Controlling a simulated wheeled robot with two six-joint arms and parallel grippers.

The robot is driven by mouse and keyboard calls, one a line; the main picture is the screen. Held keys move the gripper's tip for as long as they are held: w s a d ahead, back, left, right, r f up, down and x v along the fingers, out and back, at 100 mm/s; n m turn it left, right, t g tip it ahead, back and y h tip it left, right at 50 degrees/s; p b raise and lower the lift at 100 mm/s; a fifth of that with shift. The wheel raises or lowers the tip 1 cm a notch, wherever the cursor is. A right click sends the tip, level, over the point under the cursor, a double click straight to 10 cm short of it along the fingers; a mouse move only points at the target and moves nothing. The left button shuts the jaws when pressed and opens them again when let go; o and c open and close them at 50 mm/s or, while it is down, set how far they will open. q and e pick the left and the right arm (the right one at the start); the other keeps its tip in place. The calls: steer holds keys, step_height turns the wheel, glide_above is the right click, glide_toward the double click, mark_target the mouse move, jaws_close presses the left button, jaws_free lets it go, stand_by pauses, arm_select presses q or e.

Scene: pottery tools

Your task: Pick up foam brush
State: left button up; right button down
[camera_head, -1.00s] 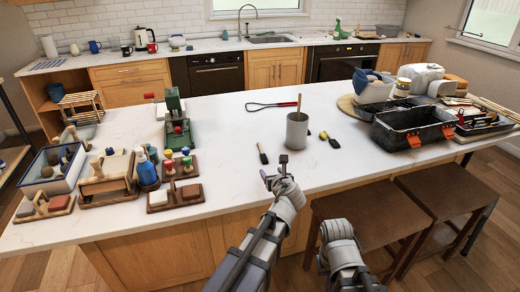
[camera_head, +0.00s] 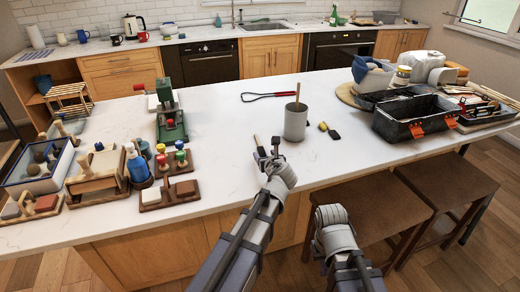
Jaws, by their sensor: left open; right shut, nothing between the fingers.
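A small brush (camera_head: 257,141) with a pale handle and a dark head lies on the white counter left of a grey cup. Its lower end is partly hidden by my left gripper. My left gripper (camera_head: 268,152) is open and close beside this brush; I cannot tell whether it touches. A second small brush (camera_head: 331,131), black with a yellow part, lies right of the cup. I cannot tell for sure which is the foam brush. My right gripper (camera_head: 332,214) is shut and empty in front of the counter edge; its fingers are hardly visible.
The grey cup (camera_head: 295,123) with a stick in it stands just beyond my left gripper. A red-handled wire tool (camera_head: 268,96) lies behind. Wooden tool blocks (camera_head: 170,193) stand left, a black toolbox (camera_head: 412,118) right. Stools (camera_head: 375,210) stand at the front right.

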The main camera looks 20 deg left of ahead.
mark_target(261, 149)
arm_select(q)
steer(key=b+x, duration=0.1)
steer(key=x, duration=0.4)
steer(key=shift+w+d+b, duration=0.1)
steer(key=shift+b, duration=0.2)
steer(key=shift+r, duration=0.15)
jaws_close()
